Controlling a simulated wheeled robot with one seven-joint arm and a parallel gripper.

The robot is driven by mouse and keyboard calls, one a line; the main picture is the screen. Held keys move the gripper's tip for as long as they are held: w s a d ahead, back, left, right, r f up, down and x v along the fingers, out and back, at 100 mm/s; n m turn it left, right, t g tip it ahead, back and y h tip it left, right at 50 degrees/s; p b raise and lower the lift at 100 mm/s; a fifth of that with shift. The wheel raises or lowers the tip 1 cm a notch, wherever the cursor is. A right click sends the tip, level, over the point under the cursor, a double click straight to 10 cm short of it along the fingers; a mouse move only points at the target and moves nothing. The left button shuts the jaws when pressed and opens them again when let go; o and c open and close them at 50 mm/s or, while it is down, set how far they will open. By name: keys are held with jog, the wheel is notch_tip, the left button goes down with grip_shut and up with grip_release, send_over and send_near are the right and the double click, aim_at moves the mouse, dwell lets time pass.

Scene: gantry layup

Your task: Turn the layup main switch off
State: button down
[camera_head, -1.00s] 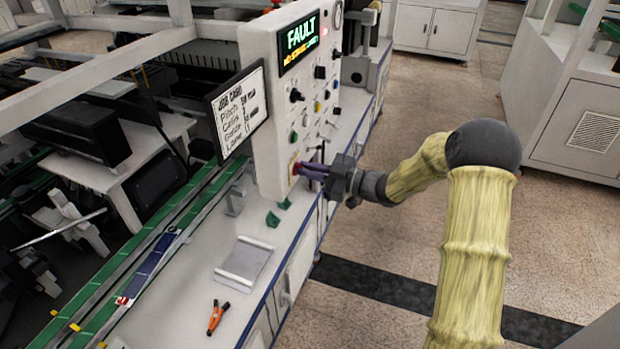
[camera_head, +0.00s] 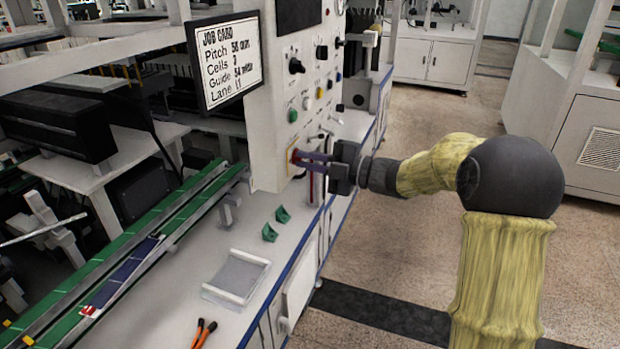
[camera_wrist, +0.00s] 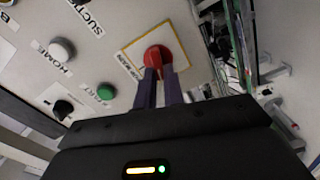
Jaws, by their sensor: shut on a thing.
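The main switch is a red rotary knob (camera_wrist: 157,57) on a white, yellow-bordered plate, seen large in the wrist view. In the head view the switch (camera_head: 294,156) sits low on the white control panel (camera_head: 267,110), mostly hidden by the fingers. My gripper (camera_head: 304,160) reaches it from the right. In the wrist view its two purple fingers (camera_wrist: 160,78) are shut on the red knob, one on each side. The plate's label is partly covered, so I cannot read the switch position. The panel's display (camera_head: 298,12) is dark where it shows.
A green button (camera_wrist: 105,92) and a white button (camera_wrist: 62,49) sit beside the switch. A job card (camera_head: 228,62) hangs left of the panel. A tray (camera_head: 236,277) and orange-handled pliers (camera_head: 204,333) lie on the bench. Open floor lies right of the bench.

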jog(key=n+b, duration=0.1)
jog(key=b, duration=0.1)
jog(key=n+b, duration=0.2)
jog(key=shift+f, duration=0.3)
jog(key=shift+n+b, duration=0.3)
jog(key=c, duration=1.5)
grip_release()
jog(key=shift+r, duration=0.1)
jog(key=v, duration=1.7)
jog(key=shift+d+p, duration=0.2)
jog(key=shift+p, duration=0.2)
